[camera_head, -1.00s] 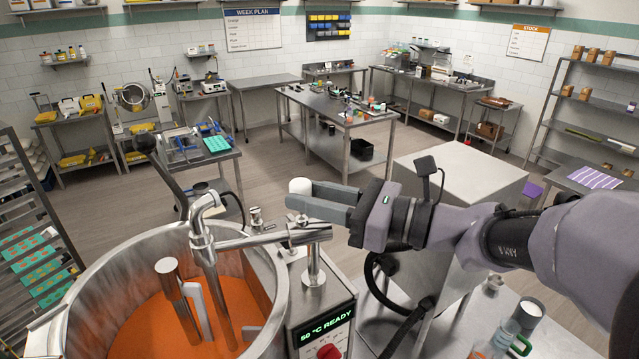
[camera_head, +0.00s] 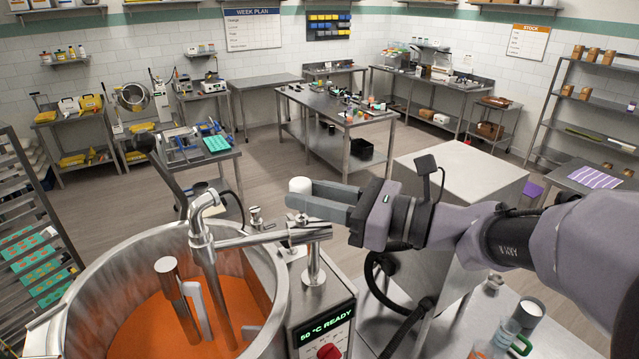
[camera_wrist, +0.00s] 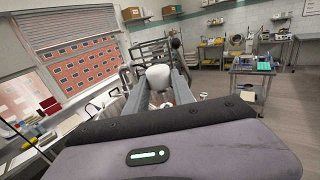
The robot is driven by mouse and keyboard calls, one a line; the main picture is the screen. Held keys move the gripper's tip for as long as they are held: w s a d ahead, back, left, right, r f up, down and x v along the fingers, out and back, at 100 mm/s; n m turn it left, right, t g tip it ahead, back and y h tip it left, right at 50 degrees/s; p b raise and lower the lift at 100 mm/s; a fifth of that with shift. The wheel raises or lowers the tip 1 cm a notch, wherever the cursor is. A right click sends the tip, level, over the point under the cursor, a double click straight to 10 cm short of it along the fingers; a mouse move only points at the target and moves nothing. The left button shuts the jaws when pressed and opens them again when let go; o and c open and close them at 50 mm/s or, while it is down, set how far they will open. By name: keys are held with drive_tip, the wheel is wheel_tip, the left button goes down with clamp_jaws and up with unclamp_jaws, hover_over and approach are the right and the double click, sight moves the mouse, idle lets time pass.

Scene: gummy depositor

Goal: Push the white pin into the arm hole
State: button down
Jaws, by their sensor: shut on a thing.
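The white pin (camera_head: 300,185) shows as a rounded white head between the fingertips of my gripper (camera_head: 302,199). My gripper is shut on it; the fingers hide its lower part. In the wrist view, the pin (camera_wrist: 158,76) is again between the two fingers. The steel arm (camera_head: 265,238) runs level from the vertical pipe over the kettle rim to a post. The pin and fingertips appear just above the right end of this arm. The arm hole cannot be made out, and I cannot tell whether the pin's lower end is in it.
A steel kettle (camera_head: 278,290) with orange liquid (camera_head: 140,330) stands below left. A control box (camera_head: 327,322) reading "50 °C READY" adjoins it. A bottle with a green handle (camera_head: 517,330) stands on the bench at lower right. Steel tables and shelves stand farther back.

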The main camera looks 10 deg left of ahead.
drive_tip(key=shift+f+b, duration=0.85)
drive_tip(key=shift+f, duration=0.25)
drive_tip(key=c, duration=1)
unclamp_jaws()
drive_tip(key=b+v, duration=0.4)
drive_tip(key=v, duration=1.3)
drive_tip(key=shift+d, duration=0.2)
drive_tip(key=shift+s, duration=0.1)
